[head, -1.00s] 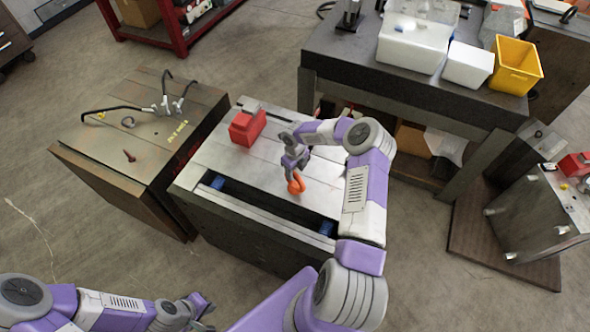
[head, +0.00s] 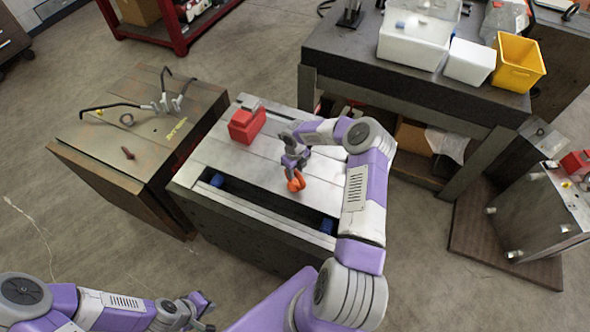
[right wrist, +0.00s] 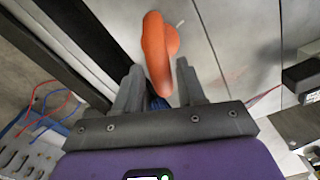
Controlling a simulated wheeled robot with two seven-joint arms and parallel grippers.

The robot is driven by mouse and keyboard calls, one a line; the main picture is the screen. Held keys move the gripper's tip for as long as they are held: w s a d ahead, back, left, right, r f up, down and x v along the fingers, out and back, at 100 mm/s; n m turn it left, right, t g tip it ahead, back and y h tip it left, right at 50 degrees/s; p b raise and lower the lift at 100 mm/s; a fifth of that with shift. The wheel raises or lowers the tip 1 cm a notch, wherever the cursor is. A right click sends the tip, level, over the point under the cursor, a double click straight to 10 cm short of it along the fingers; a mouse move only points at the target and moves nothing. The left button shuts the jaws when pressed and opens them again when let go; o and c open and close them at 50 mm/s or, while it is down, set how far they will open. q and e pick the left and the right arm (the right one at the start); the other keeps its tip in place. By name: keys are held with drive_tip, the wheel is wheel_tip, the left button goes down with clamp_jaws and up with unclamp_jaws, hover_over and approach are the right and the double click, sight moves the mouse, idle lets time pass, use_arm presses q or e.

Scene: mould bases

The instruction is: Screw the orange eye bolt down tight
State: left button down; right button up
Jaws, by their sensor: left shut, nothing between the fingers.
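The orange eye bolt (head: 296,181) stands at the front part of the mould base's pale grooved top (head: 235,160). Its ring (right wrist: 158,55) also shows obliquely in the right wrist view; its thread is hidden. My right gripper (head: 294,168) is above the bolt. In the wrist view its two fingers (right wrist: 160,82) stand on either side of the ring's near part, apart, with narrow gaps to the orange. My left gripper (head: 207,311) is shut and empty, low in the head view, away from the mould base.
A red block (head: 247,125) sits on the mould base's back left. A darker base (head: 150,135) with hoses stands to the left. A workbench (head: 350,50) with white bins and a yellow bin (head: 518,65) is behind right. A long slot with blue blocks (head: 327,226) runs along the front.

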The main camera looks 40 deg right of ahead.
clamp_jaws()
drive_tip(key=shift+w+r, duration=0.15)
drive_tip(key=shift+d+m+b, duration=0.1)
drive_tip(key=shift+m+b, duration=0.45)
drive_tip(key=shift+m, duration=0.35)
drive_tip(key=m+b, duration=0.2)
drive_tip(key=m, duration=0.2)
drive_tip(key=shift+m, duration=0.3)
drive_tip(key=shift+m+b, duration=0.3)
drive_tip(key=shift+m, duration=1.1)
